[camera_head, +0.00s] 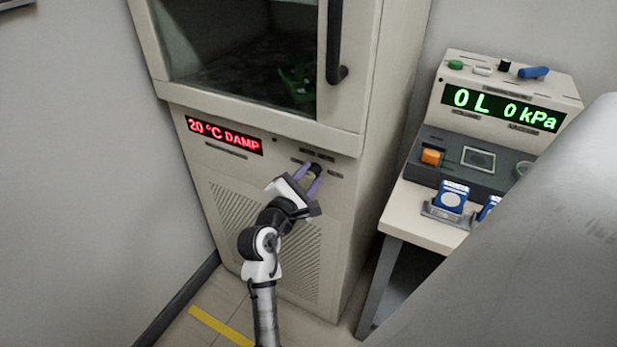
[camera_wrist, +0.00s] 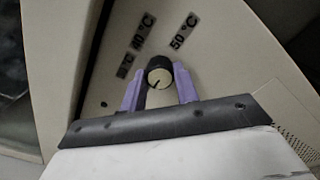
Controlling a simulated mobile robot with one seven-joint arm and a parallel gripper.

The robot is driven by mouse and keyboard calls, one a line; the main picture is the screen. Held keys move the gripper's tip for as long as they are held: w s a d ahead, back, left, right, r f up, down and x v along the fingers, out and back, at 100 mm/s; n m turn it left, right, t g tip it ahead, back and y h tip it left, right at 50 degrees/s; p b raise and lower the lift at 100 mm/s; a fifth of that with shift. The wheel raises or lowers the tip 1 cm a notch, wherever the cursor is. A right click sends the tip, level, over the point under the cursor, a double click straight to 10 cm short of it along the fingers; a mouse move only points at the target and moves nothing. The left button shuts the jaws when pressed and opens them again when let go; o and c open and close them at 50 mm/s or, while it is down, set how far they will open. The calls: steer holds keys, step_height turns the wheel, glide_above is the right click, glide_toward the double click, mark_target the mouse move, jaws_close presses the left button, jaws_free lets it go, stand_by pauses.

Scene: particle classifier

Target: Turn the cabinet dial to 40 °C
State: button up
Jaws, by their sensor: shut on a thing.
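The cabinet (camera_head: 170,110) stands upright in front of me, with a red display (camera_head: 224,136) reading "20 °C DAMP". The cabinet dial (camera_wrist: 160,77) is a small black knob with a pale face and a dark pointer mark, below labels that read 40 °C (camera_wrist: 143,30) and 50 °C (camera_wrist: 184,31). A further label to the left is too cut off to read. In the head view the dial (camera_head: 316,168) is partly hidden by my gripper. My gripper (camera_wrist: 160,85) has its purple fingers on both sides of the dial, shut on it.
The cabinet's glass door with a black handle (camera_head: 336,45) is above the dial.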

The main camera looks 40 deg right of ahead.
stand_by(0.3)
steer(key=m+b, duration=0.1)
steer(key=m, duration=0.4)
steer(key=shift+f+m, duration=0.15)
steer(key=shift+m, duration=0.25)
steer(key=m+b, duration=0.3)
steer(key=m, duration=0.3)
steer(key=shift+b, duration=0.4)
steer(key=m+b, duration=0.4)
steer(key=m, duration=0.3)
steer(key=shift+f+m+b, duration=0.1)
steer(key=shift+m+b, duration=0.2)
steer(key=shift+b, duration=0.1)
steer(key=shift+m+b, duration=1.45)
steer(key=shift+m, duration=0.85)
steer(key=shift+r, duration=0.2)
steer(key=o, duration=0.9)
steer(key=shift+o, duration=0.2)
